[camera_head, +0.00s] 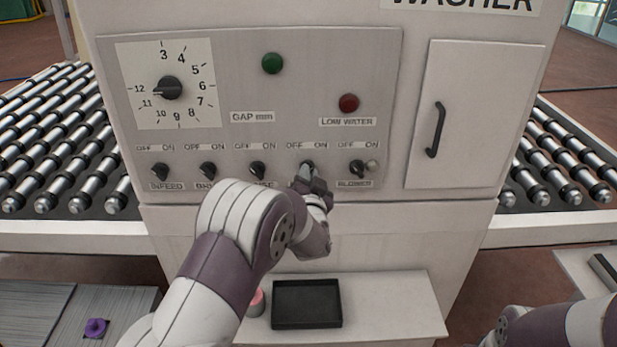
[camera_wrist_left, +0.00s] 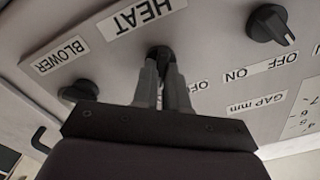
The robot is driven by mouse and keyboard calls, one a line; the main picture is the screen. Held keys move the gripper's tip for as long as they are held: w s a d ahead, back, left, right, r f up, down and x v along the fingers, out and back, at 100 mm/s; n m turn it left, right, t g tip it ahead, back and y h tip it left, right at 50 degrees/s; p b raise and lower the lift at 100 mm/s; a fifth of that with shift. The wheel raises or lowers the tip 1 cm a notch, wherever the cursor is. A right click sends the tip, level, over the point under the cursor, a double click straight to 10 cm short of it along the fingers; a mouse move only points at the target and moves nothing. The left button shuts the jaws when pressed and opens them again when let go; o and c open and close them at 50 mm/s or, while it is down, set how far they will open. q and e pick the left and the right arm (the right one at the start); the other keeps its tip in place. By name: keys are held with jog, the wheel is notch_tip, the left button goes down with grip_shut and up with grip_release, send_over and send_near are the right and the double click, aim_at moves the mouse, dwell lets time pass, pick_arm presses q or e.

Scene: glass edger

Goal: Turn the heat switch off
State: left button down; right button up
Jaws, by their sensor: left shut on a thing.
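The heat switch (camera_head: 307,165) is a black rotary knob on the washer's panel, the fourth knob from the left in the row, under OFF and ON labels. My left gripper (camera_head: 308,176) is at this knob and shut on it, covering most of it and its name label in the head view. In the left wrist view the two grey fingers (camera_wrist_left: 165,85) close on the dark knob (camera_wrist_left: 160,54), beside the HEAT label (camera_wrist_left: 143,17). Which way the knob points is hidden by the fingers. My right gripper is outside both views.
The blower knob (camera_head: 357,168) is close to the right of my left gripper, and another knob (camera_head: 257,169) is to its left. The gap dial (camera_head: 170,88), green lamp (camera_head: 272,63) and red lamp (camera_head: 349,103) are above. A black tray (camera_head: 307,325) lies on the shelf below.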

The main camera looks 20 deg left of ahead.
pick_arm(q)
jog(key=shift+a+f+n+b, duration=0.1)
jog(key=shift+n+b, duration=3.3)
jog(key=shift+b, duration=0.15)
jog(key=shift+a+f+n+b, duration=0.1)
jog(key=shift+n+b, duration=3.3)
jog(key=shift+b, duration=0.15)
jog(key=c, duration=1.2)
grip_release()
jog(key=shift+s, duration=0.1)
jog(key=shift+o, duration=0.2)
jog(key=shift+r, duration=0.1)
